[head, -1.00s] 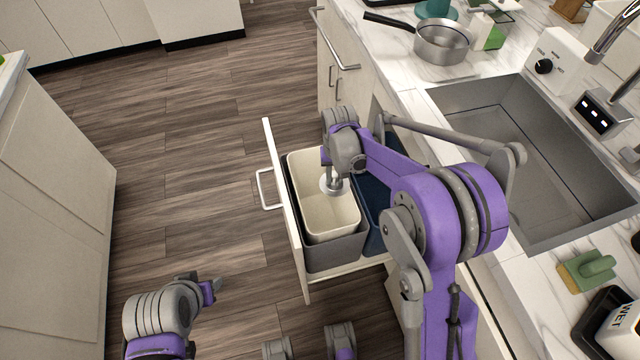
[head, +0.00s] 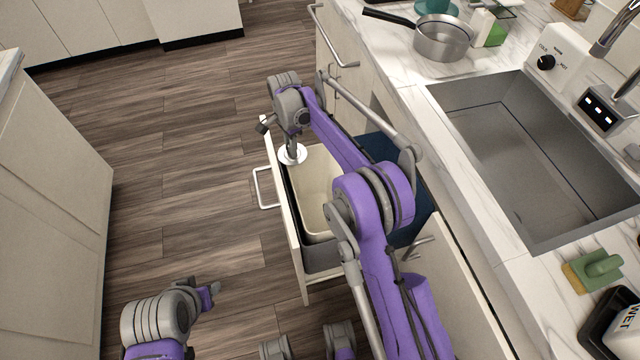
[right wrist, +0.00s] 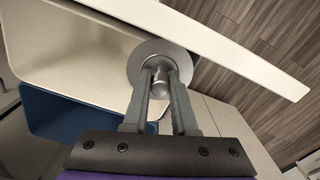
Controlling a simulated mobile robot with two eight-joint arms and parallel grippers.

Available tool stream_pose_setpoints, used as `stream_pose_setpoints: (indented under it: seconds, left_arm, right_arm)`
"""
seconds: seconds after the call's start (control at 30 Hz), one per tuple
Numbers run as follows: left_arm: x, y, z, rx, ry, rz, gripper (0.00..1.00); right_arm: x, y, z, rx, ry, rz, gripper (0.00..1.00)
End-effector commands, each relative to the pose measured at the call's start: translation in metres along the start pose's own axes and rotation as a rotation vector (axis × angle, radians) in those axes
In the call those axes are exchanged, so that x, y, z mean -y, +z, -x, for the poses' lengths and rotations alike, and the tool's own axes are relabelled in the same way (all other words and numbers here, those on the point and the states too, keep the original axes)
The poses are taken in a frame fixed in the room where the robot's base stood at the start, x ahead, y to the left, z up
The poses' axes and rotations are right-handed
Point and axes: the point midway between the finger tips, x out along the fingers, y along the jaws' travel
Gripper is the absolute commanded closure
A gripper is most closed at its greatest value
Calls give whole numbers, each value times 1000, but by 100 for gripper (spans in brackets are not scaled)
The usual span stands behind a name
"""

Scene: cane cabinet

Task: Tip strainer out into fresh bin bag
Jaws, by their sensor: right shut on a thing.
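My right gripper (head: 291,142) is shut on the strainer (head: 292,154), a small pale round disc held below the fingers in the head view. In the right wrist view, the fingers (right wrist: 160,88) pinch its central knob and the metal rim (right wrist: 160,50) spreads around it. In the head view, the strainer overlaps the far left edge of the bin, near the drawer front.
A blue bin (head: 408,225) stands beside the lined bin, partly hidden by my right arm. The drawer front (head: 284,200) and its handle (head: 264,187) are on the left. The counter holds a sink (head: 530,160), a saucepan (head: 445,40) and a sponge brush (head: 595,270).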

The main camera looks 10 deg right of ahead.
Motion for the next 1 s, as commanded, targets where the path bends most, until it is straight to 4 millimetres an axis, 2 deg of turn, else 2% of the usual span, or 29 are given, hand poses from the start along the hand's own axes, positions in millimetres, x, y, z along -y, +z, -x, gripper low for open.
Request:
stream_pose_setpoints:
  seconds: [0.37, 0.7, 1.0]
  left_arm:
    - [0, 1, -2, 1, 0, 0, 53]
    - [0, 6, -10, 4, 0, 0, 53]
    - [0, 7, -12, 4, 0, 0, 53]
  right_arm:
    - [-2, 0, 0, 4, -15, -2, 100]
    - [-20, -4, 2, 30, -141, -3, 100]
    - [-25, -5, 4, 38, -182, -1, 100]
